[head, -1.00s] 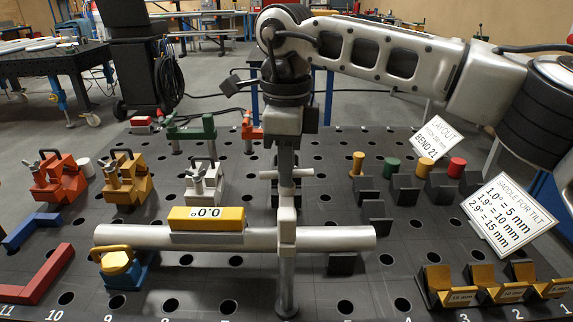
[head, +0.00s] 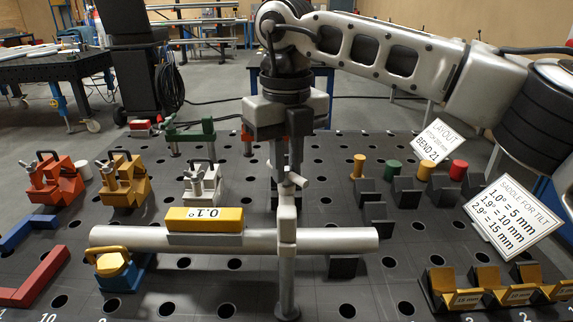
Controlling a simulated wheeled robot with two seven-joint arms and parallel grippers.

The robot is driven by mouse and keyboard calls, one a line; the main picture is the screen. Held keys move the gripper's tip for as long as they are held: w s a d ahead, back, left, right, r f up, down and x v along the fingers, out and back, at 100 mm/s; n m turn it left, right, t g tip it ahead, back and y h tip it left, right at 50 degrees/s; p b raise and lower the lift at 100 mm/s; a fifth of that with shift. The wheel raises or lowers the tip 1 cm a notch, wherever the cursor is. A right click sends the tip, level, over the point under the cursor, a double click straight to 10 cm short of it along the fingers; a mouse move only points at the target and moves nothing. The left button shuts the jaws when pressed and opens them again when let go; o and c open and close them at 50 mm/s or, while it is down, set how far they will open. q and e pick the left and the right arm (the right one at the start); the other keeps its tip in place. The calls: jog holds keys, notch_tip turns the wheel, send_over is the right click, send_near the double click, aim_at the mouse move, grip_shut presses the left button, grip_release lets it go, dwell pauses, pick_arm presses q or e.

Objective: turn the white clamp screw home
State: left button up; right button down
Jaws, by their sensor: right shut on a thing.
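The white clamp (head: 286,222) stands upright on its post on the dark table, its arm reaching over the grey pipe (head: 345,239). The clamp screw (head: 300,182) is at its top, with its crossbar seen obliquely. My right gripper (head: 287,172) points straight down above the clamp and is shut on the screw; its fingers hide part of the screw. My left gripper is not in view.
A blue support with a yellow top (head: 116,266) is under the pipe's left end. Red, orange and white toggle clamps (head: 200,186) stand behind on the left. Dark saddle blocks and a yellow-padded block rack (head: 437,290) are on the right, near two signs.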

aim_at(287, 169)
jog(key=m+b, duration=0.1)
jog(key=m, duration=0.3)
jog(key=shift+m, duration=0.3)
jog(key=shift+m+b, duration=0.4)
jog(key=shift+m, duration=1.5)
jog(key=c, duration=1.4)
grip_release()
jog(key=shift+o, duration=0.2)
notch_tip(287, 169, up, 16)
jog(key=p, duration=0.3)
